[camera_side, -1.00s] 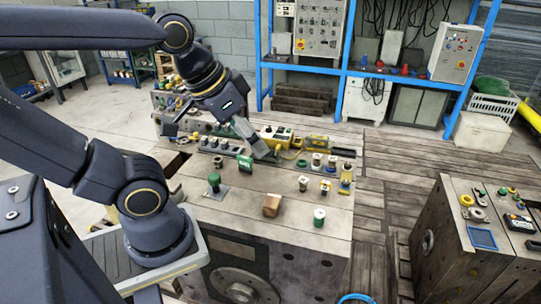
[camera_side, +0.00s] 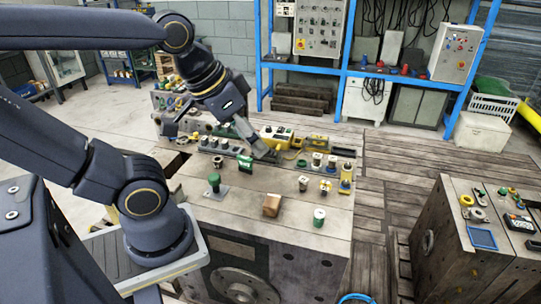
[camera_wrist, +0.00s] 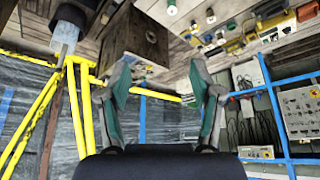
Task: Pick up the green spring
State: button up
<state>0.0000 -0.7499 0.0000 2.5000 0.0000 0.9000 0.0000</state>
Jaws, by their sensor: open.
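My gripper (camera_side: 214,138) is open above the far part of the metal bench; in the wrist view its two fingers (camera_wrist: 162,75) stand wide apart with nothing between them. Several green things are on the bench, and I cannot tell for sure which is the spring. A green round-topped piece (camera_side: 214,182) stands on a small plate at the left. A green block (camera_side: 245,163) lies behind it, near the right finger. My gripper touches none of these three.
A brown block (camera_side: 272,205) sits at the bench's front middle. Yellow control boxes (camera_side: 276,138) and several small parts crowd the back and right. A second bench (camera_side: 470,240) stands at the right. Blue shelving (camera_side: 350,69) stands behind.

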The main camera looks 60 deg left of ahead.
jog(key=w+r+t, duration=0.1)
jog(key=w+r, duration=0.3)
jog(key=w, duration=0.1)
jog(key=n+g, duration=0.3)
jog(key=g, duration=0.4)
send_over(320, 213)
notch_tip(320, 213, down, 27)
jog(key=f, duration=1.1)
jog(key=shift+s+a+f, duration=0.1)
jog(key=shift+s+a, duration=0.2)
jog(key=f, duration=0.5)
jog(key=shift+w+d+f, duration=0.2)
jog(key=shift+d+f, duration=0.1)
